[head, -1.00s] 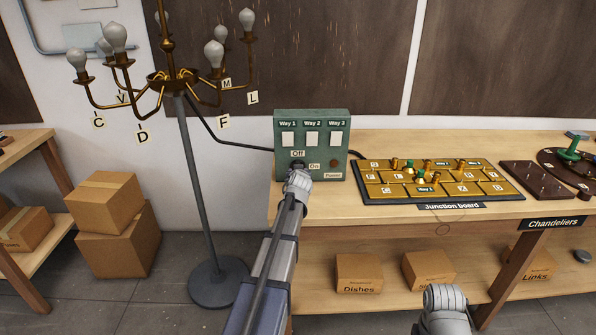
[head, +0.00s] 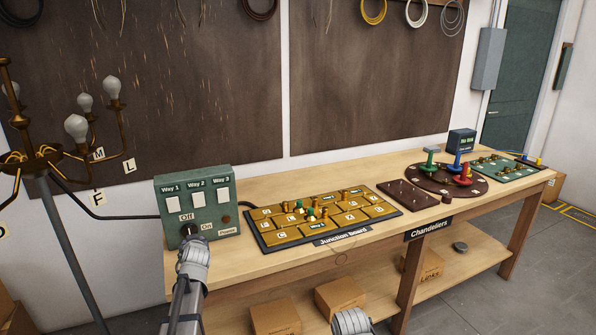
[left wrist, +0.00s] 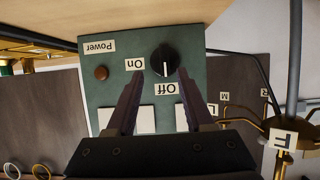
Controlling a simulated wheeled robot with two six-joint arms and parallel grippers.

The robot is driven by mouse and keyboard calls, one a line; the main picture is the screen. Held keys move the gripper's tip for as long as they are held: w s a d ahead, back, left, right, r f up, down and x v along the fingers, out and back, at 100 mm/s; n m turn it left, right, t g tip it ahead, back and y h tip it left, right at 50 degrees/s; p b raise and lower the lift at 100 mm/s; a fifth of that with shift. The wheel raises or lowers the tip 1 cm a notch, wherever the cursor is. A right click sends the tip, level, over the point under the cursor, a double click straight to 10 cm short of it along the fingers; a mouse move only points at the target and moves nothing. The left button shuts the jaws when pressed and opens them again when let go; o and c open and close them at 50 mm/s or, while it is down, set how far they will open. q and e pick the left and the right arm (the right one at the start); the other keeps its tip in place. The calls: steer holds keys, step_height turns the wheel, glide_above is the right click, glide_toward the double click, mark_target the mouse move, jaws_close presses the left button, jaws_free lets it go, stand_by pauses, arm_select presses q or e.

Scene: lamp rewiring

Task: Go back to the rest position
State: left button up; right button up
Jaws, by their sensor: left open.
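My left gripper (left wrist: 159,74) is open, its two dark fingers spread in front of the switch box. The black rotary knob (left wrist: 163,59) shows just beyond the gap between the fingertips; I cannot tell whether they touch it. The knob's white mark points toward the "Off" label (left wrist: 171,88). In the head view, the green switch box (head: 207,205) stands at the left end of the workbench, and my left gripper (head: 191,236) is at its lower front, partly hidden by its own wrist. Only a grey piece of my right arm shows at the bottom edge; its jaws are out of sight.
The junction board (head: 267,229) lies right of the box on the workbench (head: 262,262). A chandelier (head: 40,165) on a stand is at the left. A round rack with coloured spools (head: 468,178) stands farther right. Boxes (head: 342,298) sit on the lower shelf.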

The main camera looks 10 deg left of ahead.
arm_select(q)
steer(key=s+d+f+m+g+h, duration=0.1)
steer(key=s+d+f+g, duration=0.15)
steer(key=d, duration=0.45)
steer(key=s+d+f+m+g+h, duration=0.1)
steer(key=s+d+f+h, duration=0.15)
steer(key=d, duration=0.55)
steer(key=s+d+f+m+g+h+p, duration=0.1)
steer(key=s+d+m+g, duration=0.3)
steer(key=s+d, duration=0.7)
steer(key=s+d+f+m+g+h+p, duration=0.1)
steer(key=s+d+f+m+g, duration=0.3)
steer(key=s+d, duration=0.8)
steer(key=s, duration=0.3)
steer(key=shift+s+d+f, duration=0.2)
steer(key=shift+s, duration=0.05)
